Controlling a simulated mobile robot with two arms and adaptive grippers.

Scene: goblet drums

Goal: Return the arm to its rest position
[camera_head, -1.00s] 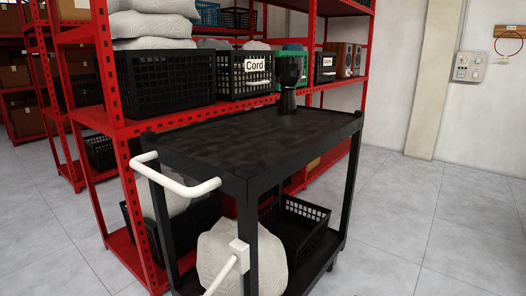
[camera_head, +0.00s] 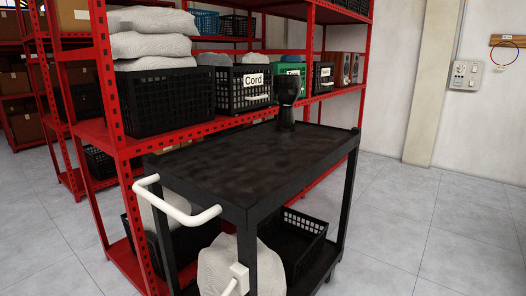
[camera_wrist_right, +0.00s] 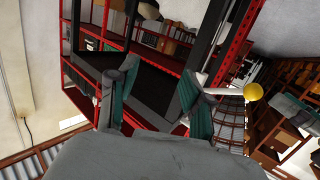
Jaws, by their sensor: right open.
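A black goblet drum (camera_head: 286,103) stands upright on the far part of the black cart's top (camera_head: 250,160). No arm or gripper of mine shows in the head view. In the right wrist view my right gripper (camera_wrist_right: 160,98) is open, with its two teal-padded fingers well apart. I see nothing held between the fingers. The room appears tilted in that view. My left gripper is in neither view.
A red shelf rack (camera_head: 120,150) with black baskets, one labelled "Cord" (camera_head: 244,90), stands behind the cart. White handles (camera_head: 180,208) stick out at the cart's near left. Grey floor (camera_head: 400,230) is clear on the right. A switch panel (camera_head: 465,75) hangs on the wall.

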